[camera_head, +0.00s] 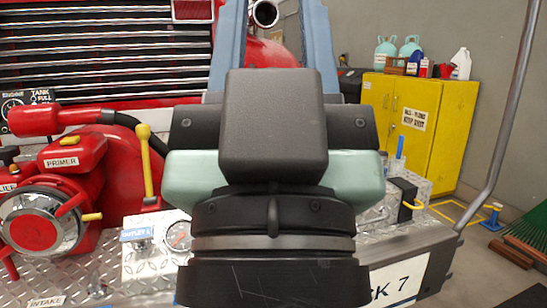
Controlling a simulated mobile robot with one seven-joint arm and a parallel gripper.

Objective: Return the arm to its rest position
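My arm fills the middle of the head view, with its black and mint-green wrist parts close to the camera. My gripper (275,30) lies beyond them, with two long blue-grey fingers rising towards the top edge. The fingers are wide apart, and I see nothing held between them. Their tips are cut off by the top edge. The black wrist housing hides the base of the gripper and part of the pump panel behind it.
A red pump body (75,195) with a chrome-ringed port and a yellow-knobbed lever (147,165) stand left of my arm. The tread-plate bumper (85,275) runs beneath. A yellow cabinet (430,125) with bottles on top stands back right. A grey pole (505,120) rises at right.

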